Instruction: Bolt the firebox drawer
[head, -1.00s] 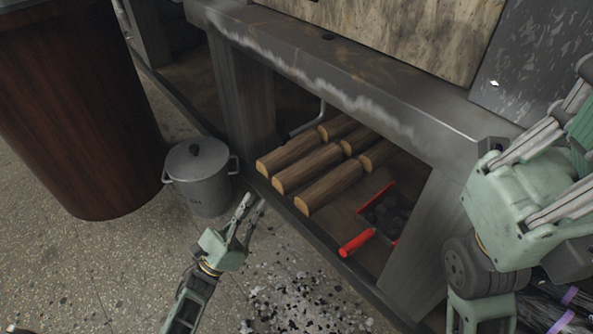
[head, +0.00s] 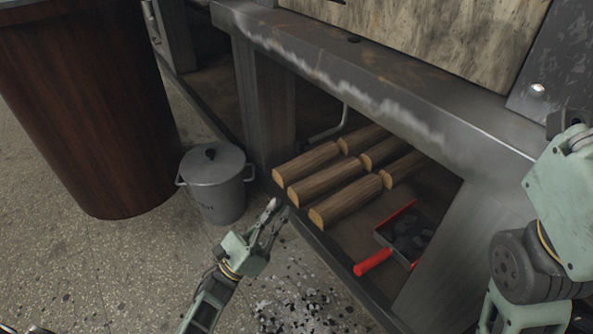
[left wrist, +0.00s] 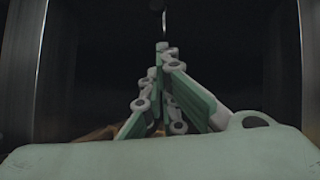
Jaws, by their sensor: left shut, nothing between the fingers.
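No drawer front or bolt can be made out for certain in the head view. The grill's steel frame (head: 330,72) runs across the top, with an open bay beneath it. My left gripper (head: 275,208) is low in front of that bay, shut and empty, beside the lidded pot. In the left wrist view its fingers (left wrist: 162,52) come together against a dark space. A thin metal rod (left wrist: 164,20) shows just above the fingertips; I cannot tell whether they touch. My right arm is at the right edge, its gripper out of view.
Several logs (head: 345,200) lie in the bay, with a bent metal rod (head: 340,125) behind them. A red-handled shovel (head: 373,262) holds dark lumps. A lidded grey pot (head: 216,186) and a large brown barrel (head: 90,120) stand at left. Dark and pale bits litter the floor.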

